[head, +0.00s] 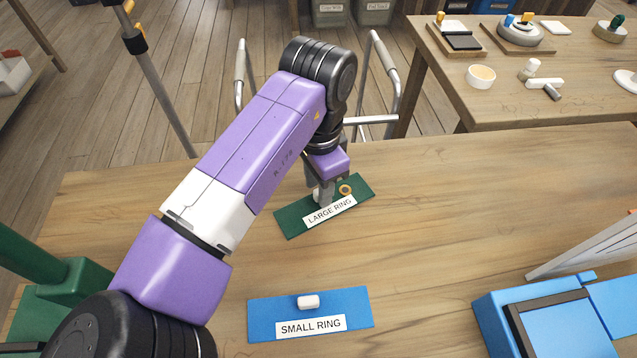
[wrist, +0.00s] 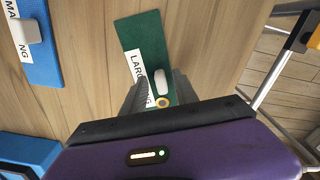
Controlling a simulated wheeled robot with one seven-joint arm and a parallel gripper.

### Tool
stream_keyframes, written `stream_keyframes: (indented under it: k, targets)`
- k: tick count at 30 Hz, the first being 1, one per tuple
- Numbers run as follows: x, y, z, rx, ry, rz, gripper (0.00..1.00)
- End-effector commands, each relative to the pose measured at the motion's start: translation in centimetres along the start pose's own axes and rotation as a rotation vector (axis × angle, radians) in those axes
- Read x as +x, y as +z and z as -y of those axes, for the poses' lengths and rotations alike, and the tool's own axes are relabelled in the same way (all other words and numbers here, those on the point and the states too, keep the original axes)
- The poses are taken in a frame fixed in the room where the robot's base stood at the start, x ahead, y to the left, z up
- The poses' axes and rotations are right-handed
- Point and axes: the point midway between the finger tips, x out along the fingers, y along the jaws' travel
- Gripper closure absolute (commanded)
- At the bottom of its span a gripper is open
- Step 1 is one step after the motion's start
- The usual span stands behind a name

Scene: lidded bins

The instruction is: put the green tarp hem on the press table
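The green tarp hem (head: 290,221) is a flat strip labelled "LARGE RING", lying on the wooden worktable. It carries a white block and a gold ring (head: 345,190). The strip also shows in the wrist view (wrist: 143,35), with its white block (wrist: 161,79) and the ring (wrist: 162,102). My gripper (head: 325,193) is low over the hem. In the wrist view its fingers (wrist: 160,88) stand apart, on either side of the white block, and look open. Whether they touch the block is not clear. I cannot tell which surface is the press table.
A blue strip (head: 262,307) labelled "SMALL RING", with a white block, lies nearer on the worktable (head: 430,220). A blue device (head: 488,312) stands at lower right. A second wooden table (head: 430,60) at upper right holds a bowl (head: 481,77) and small tools. The worktable's middle is clear.

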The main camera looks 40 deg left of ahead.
Motion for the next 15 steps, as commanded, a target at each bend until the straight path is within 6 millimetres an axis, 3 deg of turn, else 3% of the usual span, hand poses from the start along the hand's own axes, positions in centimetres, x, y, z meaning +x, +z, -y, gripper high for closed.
stream_keyframes:
  k: [8,15]
  targets:
    - [-1.2,-0.1,0.0,0.001,-0.002,-0.002,0.64]
    - [-5.8,-0.1,0.1,0.001,-0.002,-0.003,0.64]
